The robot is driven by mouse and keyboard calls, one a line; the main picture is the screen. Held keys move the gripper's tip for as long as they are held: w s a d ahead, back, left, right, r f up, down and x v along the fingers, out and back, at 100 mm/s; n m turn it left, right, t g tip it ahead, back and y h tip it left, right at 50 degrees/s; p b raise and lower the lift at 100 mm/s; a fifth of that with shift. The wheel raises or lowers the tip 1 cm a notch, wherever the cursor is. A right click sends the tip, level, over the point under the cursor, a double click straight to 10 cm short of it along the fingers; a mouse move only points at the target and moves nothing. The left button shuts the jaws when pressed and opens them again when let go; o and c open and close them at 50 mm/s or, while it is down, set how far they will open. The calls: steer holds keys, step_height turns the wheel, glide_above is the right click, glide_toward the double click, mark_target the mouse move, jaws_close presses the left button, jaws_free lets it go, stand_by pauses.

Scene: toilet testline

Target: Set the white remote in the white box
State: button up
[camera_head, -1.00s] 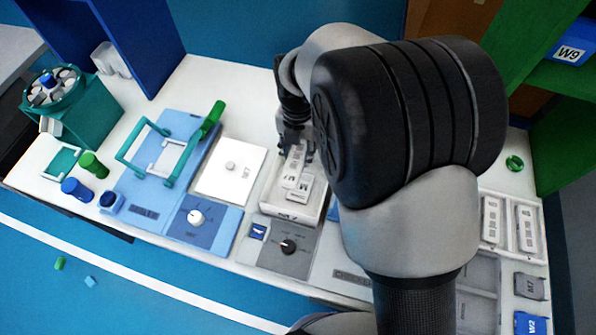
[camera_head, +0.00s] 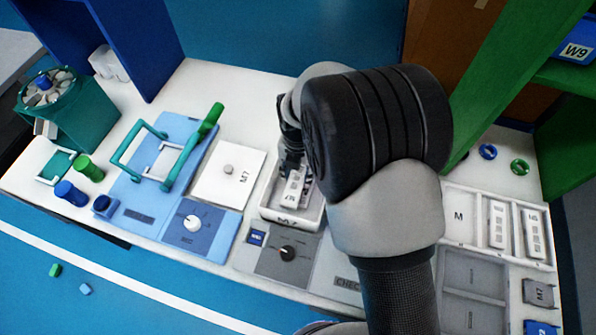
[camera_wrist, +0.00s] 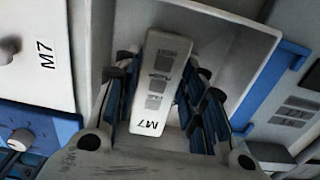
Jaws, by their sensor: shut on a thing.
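The white remote (camera_head: 291,186) has grey buttons and an M7 label. My gripper (camera_wrist: 165,92) is shut on it, with one blue-black finger pad on each side, in the wrist view. The white box (camera_head: 285,216) is an open tray with an M7 label on its front, in the middle of the worktop. Its inner wall (camera_wrist: 246,48) also shows in the wrist view. The remote is within the box's outline and looks tilted. I cannot tell whether it touches the box floor.
Left of the box is a white M7 plate (camera_head: 229,174), then a blue fixture with a green handle (camera_head: 208,121). A grey dial panel (camera_head: 287,252) lies in front. A white tray with more remotes (camera_head: 497,224) stands at right, below a green shelf (camera_head: 500,70).

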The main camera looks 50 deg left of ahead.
mark_target(298, 175)
steer(key=shift+f+b, duration=0.3)
steer(key=shift+f, duration=0.35)
steer(key=o, duration=1.1)
steer(key=shift+r, duration=0.15)
step_height(298, 175, up, 13)
steer(key=p, duration=0.4)
